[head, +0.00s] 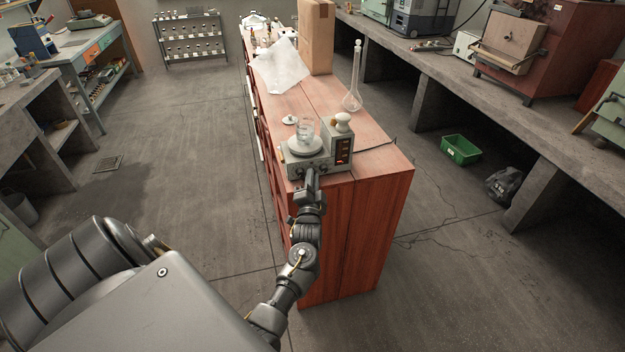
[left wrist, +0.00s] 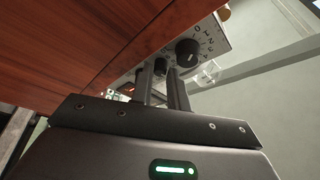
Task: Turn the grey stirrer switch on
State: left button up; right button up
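The grey stirrer (head: 307,158) stands at the near end of the red-brown wooden bench top, with a glass beaker (head: 305,131) on its round plate. In the left wrist view its front panel (left wrist: 208,40) shows a large black numbered dial (left wrist: 187,51) and a smaller dark knob (left wrist: 160,65). My left gripper (head: 312,176) is at the stirrer's front. Its two fingers (left wrist: 162,85) are a narrow gap apart, with the smaller knob at their tips. Whether they press on it is unclear. The switch's position cannot be read. My right gripper is not in view.
A long-necked flask (head: 352,92) and a tall cardboard box (head: 316,38) stand farther back on the bench. A small white-topped item (head: 290,119) sits behind the stirrer's left side. A dark cable (head: 376,146) runs right. The floor on the left is mostly clear.

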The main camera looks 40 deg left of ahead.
pick_arm(q)
grip_shut()
jog(key=shift+r+m+p, duration=0.2)
jog(key=shift+m+p, duration=0.2)
jog(key=shift+p, duration=0.35)
jog(key=m+p, duration=0.1)
jog(key=p, duration=0.1)
jog(key=m+h+p, duration=0.1)
jog(key=m+p, duration=0.1)
jog(key=p, duration=0.1)
jog(key=m+g+h+p, duration=0.1)
jog(key=m+p, duration=0.1)
jog(key=shift+r+p, duration=0.35)
jog(key=shift+f+m+g+h+p, duration=0.15)
jog(key=shift+m+g+p, duration=0.1)
jog(key=shift+m+p, duration=0.45)
jog(key=shift+f+m+g+h+p, duration=0.15)
jog(key=shift+m+g+p, duration=0.1)
jog(key=shift+m+p, duration=0.45)
jog(key=shift+o, duration=1.1)
grip_release()
